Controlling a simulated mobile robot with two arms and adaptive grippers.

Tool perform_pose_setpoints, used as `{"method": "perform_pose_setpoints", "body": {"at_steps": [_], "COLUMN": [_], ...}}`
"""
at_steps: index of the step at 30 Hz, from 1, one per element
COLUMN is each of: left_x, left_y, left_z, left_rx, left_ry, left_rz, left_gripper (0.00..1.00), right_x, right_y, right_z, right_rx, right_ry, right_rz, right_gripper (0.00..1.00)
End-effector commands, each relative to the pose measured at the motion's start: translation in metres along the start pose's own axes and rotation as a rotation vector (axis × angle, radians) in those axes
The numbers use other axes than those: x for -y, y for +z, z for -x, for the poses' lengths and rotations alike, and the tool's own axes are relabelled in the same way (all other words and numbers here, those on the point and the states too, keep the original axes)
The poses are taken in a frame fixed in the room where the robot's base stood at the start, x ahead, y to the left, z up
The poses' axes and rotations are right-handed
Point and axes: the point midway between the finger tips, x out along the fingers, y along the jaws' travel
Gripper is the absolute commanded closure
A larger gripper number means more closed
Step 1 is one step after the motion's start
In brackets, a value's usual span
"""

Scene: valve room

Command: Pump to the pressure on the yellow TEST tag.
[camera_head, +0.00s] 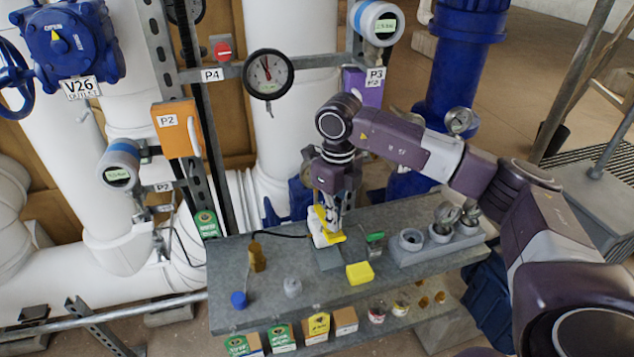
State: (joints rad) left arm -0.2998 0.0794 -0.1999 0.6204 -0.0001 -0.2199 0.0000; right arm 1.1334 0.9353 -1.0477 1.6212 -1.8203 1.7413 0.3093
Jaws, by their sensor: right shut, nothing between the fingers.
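My right gripper (332,228) comes in from the right and points down over the grey bench. It is shut and empty, right at a small white and yellow device (319,236), perhaps the pump. I cannot tell whether the fingers touch it. A dark hose runs left from near the device along the bench. A round white-faced gauge (268,75) with a black rim hangs beside the P4 label; its reading is too small to tell. My left gripper is not in view.
The bench (270,295) also holds a brown bottle (257,256), a blue-capped item (239,300), a grey weight-like piece (293,287) and a grey holder (408,256) with gauges at right. Boxes stand on the shelf below. Pipes, an orange P2 box (178,130) and valve V26 stand behind.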

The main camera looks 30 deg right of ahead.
Motion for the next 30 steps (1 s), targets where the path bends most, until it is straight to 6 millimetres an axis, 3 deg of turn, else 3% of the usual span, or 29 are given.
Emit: {"method": "perform_pose_setpoints", "body": {"at_steps": [25, 30], "left_x": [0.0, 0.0], "left_y": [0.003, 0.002], "left_z": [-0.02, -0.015], "left_rx": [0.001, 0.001], "left_ry": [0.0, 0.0], "left_rz": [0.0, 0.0], "left_gripper": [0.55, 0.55], "right_x": [0.0, 0.0], "right_y": [0.0, 0.0], "right_z": [-0.028, -0.021], "right_rx": [-0.001, 0.0], "right_ry": [0.0, 0.0], "right_rz": [0.0, 0.0], "right_gripper": [1.0, 1.0]}}
